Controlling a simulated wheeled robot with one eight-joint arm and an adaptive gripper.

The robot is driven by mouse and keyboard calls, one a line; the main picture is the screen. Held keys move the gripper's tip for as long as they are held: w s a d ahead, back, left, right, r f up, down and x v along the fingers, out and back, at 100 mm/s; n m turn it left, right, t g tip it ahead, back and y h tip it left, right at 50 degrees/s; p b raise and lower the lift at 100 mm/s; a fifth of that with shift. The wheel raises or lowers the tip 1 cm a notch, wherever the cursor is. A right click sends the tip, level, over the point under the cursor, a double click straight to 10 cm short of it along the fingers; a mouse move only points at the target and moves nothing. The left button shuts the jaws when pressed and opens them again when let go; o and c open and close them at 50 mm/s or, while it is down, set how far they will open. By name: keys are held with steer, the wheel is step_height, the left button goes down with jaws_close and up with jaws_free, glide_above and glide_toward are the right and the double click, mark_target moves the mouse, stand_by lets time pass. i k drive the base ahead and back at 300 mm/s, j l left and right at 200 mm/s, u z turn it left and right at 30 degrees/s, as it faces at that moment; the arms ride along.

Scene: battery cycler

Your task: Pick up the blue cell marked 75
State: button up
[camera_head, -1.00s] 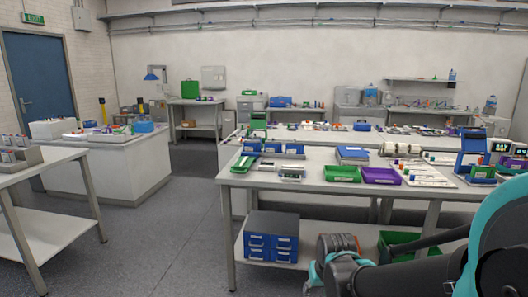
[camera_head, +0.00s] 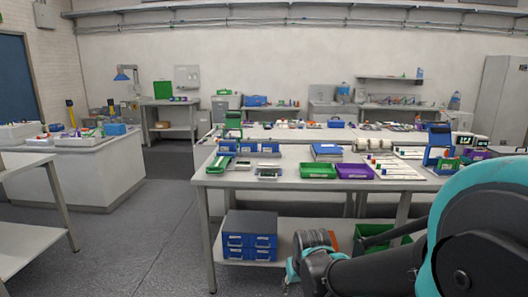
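I cannot pick out the blue cell marked 75, as the markings in the camera_head view are too small to read. Several small blue items stand in a row at the left of the near bench (camera_head: 290,182), among them a blue block (camera_head: 269,149) with a pale front. Small coloured pieces lie on white sheets, such as the sheet (camera_head: 400,172) at the bench's right. My arm, dark grey and teal, fills the lower right, in front of the bench. No gripper fingers can be made out.
A green tray (camera_head: 318,171) and a purple tray (camera_head: 354,172) sit at the bench's front edge. A blue drawer unit (camera_head: 249,237) and a green bin (camera_head: 372,238) are on its lower shelf. A white counter (camera_head: 75,175) stands left. The floor (camera_head: 150,245) between is clear.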

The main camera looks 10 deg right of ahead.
mark_target(223, 146)
steer(key=i+j+u, duration=0.5)
steer(key=i, duration=0.25)
steer(key=i+j+u, duration=0.25)
steer(key=i+u, duration=0.25)
steer(key=i, duration=0.35)
steer(key=i+l+u, duration=0.1)
steer(key=i+u, duration=0.4)
steer(key=i, duration=0.35)
steer(key=i+u, duration=0.15)
steer(key=i, duration=0.8)
steer(key=i+z, duration=0.25)
steer(key=z, duration=0.15)
steer(key=i+j+z, duration=0.1)
steer(key=i+z, duration=0.25)
steer(key=k, duration=0.05)
